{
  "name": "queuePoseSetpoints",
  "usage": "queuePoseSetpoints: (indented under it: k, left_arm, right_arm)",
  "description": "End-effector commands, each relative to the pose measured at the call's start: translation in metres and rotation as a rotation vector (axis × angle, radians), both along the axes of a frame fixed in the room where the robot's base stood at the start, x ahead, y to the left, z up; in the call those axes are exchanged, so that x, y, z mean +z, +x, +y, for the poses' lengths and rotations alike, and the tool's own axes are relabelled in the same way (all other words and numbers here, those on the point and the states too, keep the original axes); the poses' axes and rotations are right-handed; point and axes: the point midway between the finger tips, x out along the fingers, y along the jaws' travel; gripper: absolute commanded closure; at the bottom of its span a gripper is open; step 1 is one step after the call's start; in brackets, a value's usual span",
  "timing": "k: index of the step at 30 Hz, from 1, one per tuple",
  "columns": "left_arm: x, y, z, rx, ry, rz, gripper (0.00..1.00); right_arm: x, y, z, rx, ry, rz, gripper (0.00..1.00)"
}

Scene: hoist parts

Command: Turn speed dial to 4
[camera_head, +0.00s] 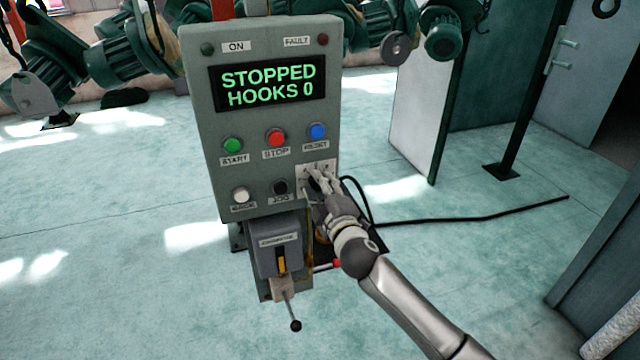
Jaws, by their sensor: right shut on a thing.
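The speed dial's pale plate (304,170) is at the lower right of the grey control panel (215,120). My right gripper (315,182) reaches in from the lower right and is shut at the dial. The gripper covers the dial knob, so its pointer and setting cannot be read. The panel's screen (268,85) reads "STOPPED" and "HOOKS 0". My left gripper is not in view.
The panel has a green START button (232,145), red STOP button (276,138) and blue RESET button (317,131). Below is a grey box with a yellow switch (281,262) and a lever (291,310). A black cable (470,217) runs right across the floor. Green hoist motors (125,60) hang behind.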

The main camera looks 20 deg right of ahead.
Motion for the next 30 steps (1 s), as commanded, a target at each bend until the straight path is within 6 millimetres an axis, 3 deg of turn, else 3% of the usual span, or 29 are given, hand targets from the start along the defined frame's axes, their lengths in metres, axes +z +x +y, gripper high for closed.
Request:
queuePoseSetpoints:
  k: [12,29,30]
  left_arm:
    - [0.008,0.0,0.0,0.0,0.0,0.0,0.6]
    - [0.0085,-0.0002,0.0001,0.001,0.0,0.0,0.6]
    - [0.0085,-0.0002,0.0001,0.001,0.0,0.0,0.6]
  right_arm:
    - [-0.001,0.0,0.0006,0.0,-0.192,-0.006,0.89]
    - [-0.002,-0.0001,0.0009,0.002,-0.217,-0.006,0.89]
    - [-0.002,-0.0002,0.0009,0.002,-0.217,-0.006,0.61]
